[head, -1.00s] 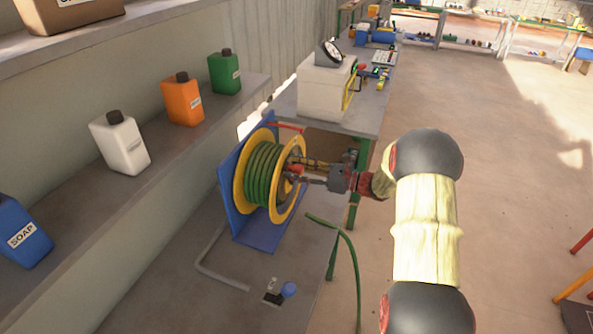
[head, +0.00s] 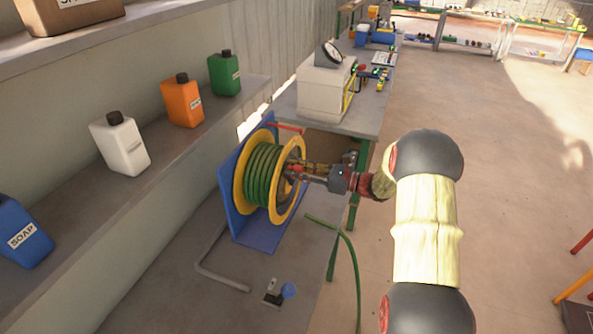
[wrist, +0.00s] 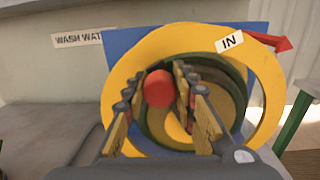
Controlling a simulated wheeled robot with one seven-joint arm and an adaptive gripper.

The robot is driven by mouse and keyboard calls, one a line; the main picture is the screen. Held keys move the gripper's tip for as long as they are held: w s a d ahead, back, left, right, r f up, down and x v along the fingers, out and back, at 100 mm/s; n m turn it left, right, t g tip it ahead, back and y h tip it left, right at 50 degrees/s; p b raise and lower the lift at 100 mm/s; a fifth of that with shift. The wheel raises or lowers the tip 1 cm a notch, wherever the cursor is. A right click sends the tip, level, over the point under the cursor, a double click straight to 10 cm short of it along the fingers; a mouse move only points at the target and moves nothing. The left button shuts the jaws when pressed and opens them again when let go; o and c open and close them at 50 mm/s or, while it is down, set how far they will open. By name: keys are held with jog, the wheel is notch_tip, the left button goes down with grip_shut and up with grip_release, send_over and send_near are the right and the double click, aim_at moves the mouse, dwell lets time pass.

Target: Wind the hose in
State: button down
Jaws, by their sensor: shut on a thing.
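The hose reel has yellow rims (head: 240,188) and a blue stand (head: 262,236), with green hose (head: 262,178) coiled on its drum. A loose green length of hose (head: 352,258) hangs over the bench's front edge. My gripper (head: 296,170) reaches the reel's near face from the right. In the wrist view its fingers (wrist: 165,100) are on both sides of a round red knob (wrist: 159,88) and are shut on it. A red arrow (wrist: 268,40) with an "IN" label (wrist: 229,42) sits at the top of the reel. The crank behind the knob is mostly hidden.
A bent grey pipe (head: 212,268) and a small fitting with a blue knob (head: 288,290) are on the bench near the reel. A white press-like box (head: 318,95) stands behind. Bottles, including a white one (head: 120,145), line the left ledge.

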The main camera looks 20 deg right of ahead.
aim_at(290, 156)
dwell(0.4)
jog(key=shift+w+d+r+m+p, duration=0.25)
jog(key=shift+m+p, duration=0.15)
jog(key=shift+p, duration=0.6)
jog(key=shift+w+d+r+m+p, duration=0.25)
jog(key=shift+w+d+m+p, duration=0.25)
jog(key=shift+p, duration=0.7)
jog(key=w+d+m+p, duration=0.1)
jog(key=m+p, duration=0.1)
jog(key=p, duration=0.1)
jog(key=shift+w+r, duration=0.1)
jog(key=shift+w+d+m+p, duration=0.4)
jog(key=shift+d+m+p, duration=0.15)
jog(key=shift+m, duration=0.25)
jog(key=shift+a, duration=0.1)
jog(key=c, duration=1.4)
grip_release()
jog(key=shift+w, duration=0.1)
